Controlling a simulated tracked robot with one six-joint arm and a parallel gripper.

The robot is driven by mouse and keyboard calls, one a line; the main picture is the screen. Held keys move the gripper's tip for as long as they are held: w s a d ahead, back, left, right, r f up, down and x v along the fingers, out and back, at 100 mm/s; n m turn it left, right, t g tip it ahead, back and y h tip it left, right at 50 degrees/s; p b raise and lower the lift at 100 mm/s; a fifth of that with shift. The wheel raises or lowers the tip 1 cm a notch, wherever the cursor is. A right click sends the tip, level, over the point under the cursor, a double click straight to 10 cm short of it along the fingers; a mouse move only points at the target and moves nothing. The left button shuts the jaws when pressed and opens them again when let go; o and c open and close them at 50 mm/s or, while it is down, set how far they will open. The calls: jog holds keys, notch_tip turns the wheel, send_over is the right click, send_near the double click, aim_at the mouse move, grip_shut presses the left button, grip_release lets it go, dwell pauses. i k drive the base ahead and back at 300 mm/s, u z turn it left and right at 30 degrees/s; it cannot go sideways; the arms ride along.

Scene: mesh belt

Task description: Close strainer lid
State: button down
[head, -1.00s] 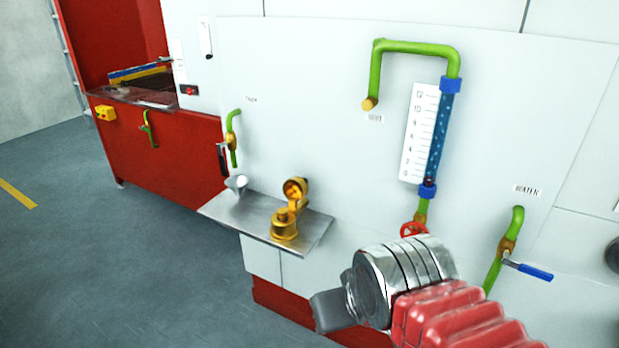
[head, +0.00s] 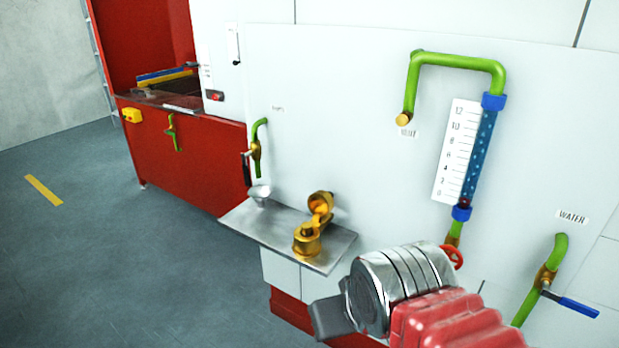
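The brass strainer (head: 308,238) is fixed at the right part of a small metal shelf against the white panel. Its round lid (head: 320,203) stands tipped up and open at the back, with its hollow side showing. My gripper (head: 330,318) is at the lower middle of the view, in front of the shelf and lower right of the strainer, apart from it. Only a dark grey end part of it shows beyond the silver wrist, so its fingers cannot be made out.
The metal shelf (head: 250,222) juts out from the panel and carries a small metal funnel (head: 260,193) at its left. A red valve wheel (head: 453,256), a flow gauge (head: 477,150) and a blue-handled water valve (head: 570,305) are on the right. Floor is clear on the left.

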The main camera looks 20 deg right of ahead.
aim_at(320, 203)
jog(key=u, duration=0.25)
jog(key=i, duration=1.55)
jog(key=z, duration=0.15)
